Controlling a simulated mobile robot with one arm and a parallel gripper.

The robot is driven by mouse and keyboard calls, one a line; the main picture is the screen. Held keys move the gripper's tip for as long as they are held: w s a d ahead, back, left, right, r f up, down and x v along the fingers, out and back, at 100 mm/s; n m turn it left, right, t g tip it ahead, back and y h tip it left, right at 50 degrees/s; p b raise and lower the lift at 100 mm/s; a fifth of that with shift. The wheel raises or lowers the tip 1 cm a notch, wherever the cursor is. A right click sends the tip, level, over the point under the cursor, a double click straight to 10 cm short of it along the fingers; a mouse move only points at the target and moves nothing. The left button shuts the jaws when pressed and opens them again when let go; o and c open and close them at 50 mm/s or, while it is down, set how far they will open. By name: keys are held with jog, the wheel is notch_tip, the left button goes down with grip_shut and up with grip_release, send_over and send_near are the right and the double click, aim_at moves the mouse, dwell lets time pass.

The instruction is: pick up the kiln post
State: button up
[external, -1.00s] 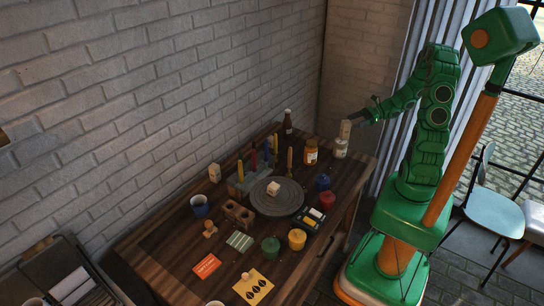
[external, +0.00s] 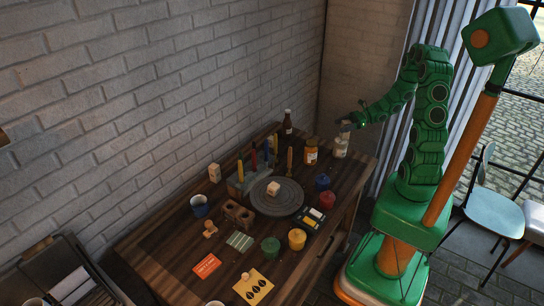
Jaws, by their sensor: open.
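Two pale beige blocks could be the kiln post, and I cannot tell which. One pale block (external: 214,172) stands upright at the table's back edge by the wall. A smaller pale block (external: 273,188) sits on the grey round turntable (external: 292,207). My gripper (external: 344,126) is open above the far right end of the table, over a pale-lidded jar (external: 340,149). It is well apart from both blocks. Its fingers are small and partly hard to make out here.
A dark bottle (external: 287,122) and an orange jar (external: 311,152) stand near my gripper. A grey holder (external: 238,187) with upright coloured tools is behind the turntable. Blue, red, yellow and green pots line the front side. A brown holed block (external: 238,213) lies left of the turntable.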

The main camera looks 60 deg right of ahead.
grip_shut()
dwell(0.3)
